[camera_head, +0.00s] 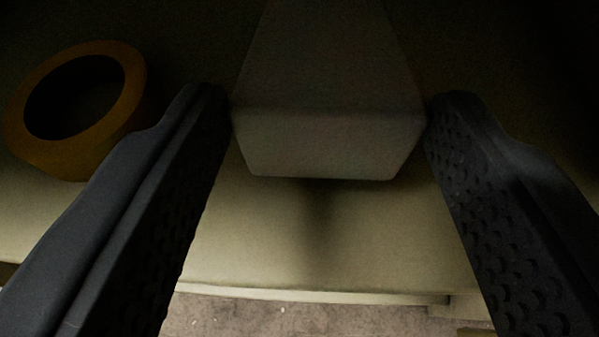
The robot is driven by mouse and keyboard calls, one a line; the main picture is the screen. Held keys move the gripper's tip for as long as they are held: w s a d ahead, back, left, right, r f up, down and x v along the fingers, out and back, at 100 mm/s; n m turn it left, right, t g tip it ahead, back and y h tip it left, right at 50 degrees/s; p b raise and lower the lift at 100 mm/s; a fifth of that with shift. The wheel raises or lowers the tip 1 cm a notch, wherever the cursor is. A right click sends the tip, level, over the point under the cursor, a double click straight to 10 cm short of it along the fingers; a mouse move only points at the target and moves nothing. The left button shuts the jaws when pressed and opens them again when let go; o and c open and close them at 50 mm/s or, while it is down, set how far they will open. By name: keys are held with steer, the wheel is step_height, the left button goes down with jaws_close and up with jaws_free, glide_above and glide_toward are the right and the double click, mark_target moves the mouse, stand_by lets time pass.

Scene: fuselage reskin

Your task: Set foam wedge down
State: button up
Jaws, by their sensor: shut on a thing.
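The foam wedge (325,120) is a pale grey-white block with a sloping top that narrows away from me. It sits between the two dark, dimpled fingers of my gripper (329,105), with a fingertip against each side. My gripper is shut on it. Below the wedge is a pale cream surface (400,240) with a dark shadow under the wedge's near face. I cannot tell whether the wedge touches the surface or hangs just above it. Its far end fades into the dark.
An orange-yellow tape roll (125,110) lies on the surface to the left, close to my left finger. The surface's near edge (330,296) runs across the bottom, with a brownish speckled floor (300,318) below it. The back and right are very dark.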

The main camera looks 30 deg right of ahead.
step_height(320, 180, down, 3)
steer(key=shift+r+b, duration=0.2)
steer(key=shift+b, duration=0.45)
steer(key=o, duration=0.9)
steer(key=shift+o, duration=0.2)
steer(key=p+v, duration=0.3)
steer(key=v, duration=0.9)
steer(key=shift+r, duration=0.15)
